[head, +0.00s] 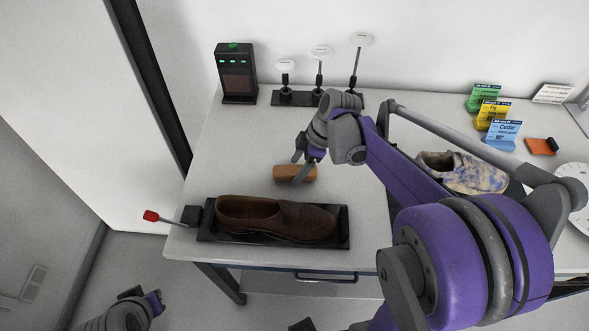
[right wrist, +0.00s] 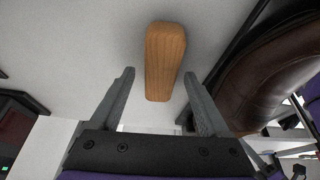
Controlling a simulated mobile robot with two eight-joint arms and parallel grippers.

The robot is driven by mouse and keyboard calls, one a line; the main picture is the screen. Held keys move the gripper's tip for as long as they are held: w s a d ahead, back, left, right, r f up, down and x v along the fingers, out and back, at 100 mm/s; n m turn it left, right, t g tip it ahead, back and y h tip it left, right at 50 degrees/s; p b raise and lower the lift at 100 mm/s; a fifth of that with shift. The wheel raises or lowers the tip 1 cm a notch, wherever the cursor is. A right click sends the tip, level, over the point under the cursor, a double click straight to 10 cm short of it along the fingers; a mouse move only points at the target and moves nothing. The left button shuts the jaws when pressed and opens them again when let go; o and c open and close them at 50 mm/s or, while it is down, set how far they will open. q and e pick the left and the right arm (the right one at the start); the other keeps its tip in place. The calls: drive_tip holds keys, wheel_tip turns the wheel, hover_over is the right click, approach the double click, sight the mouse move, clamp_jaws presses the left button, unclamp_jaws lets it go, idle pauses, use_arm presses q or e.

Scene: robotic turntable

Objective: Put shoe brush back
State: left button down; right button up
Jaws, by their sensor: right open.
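The shoe brush (head: 283,173), a brown wooden block, lies on the white table behind the brown shoe (head: 275,218). It also shows in the right wrist view (right wrist: 165,50), where its near end reaches between the two fingers with a gap on each side. Its bristles are not visible. My right gripper (head: 296,168) is open at the brush, one finger on each side of it, and holds nothing. My left gripper (head: 143,300) is low at the bottom left, off the table, and its jaws are not clear.
The brown shoe lies on a black tray (head: 343,240) with a red-tipped lever (head: 152,216) at left. Behind stand a black device (head: 237,75) and a rack of white-topped stands (head: 285,66). A patterned shoe (head: 465,172), coloured cards (head: 490,115) and an orange block (head: 541,146) are at right.

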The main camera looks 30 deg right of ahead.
drive_tip(key=v, duration=0.7)
drive_tip(key=shift+s, duration=0.4)
drive_tip(key=shift+d+r, duration=0.25)
drive_tip(key=shift+r, duration=0.3)
drive_tip(key=shift+s+r, duration=0.1)
drive_tip(key=shift+r, duration=0.05)
idle(0.4)
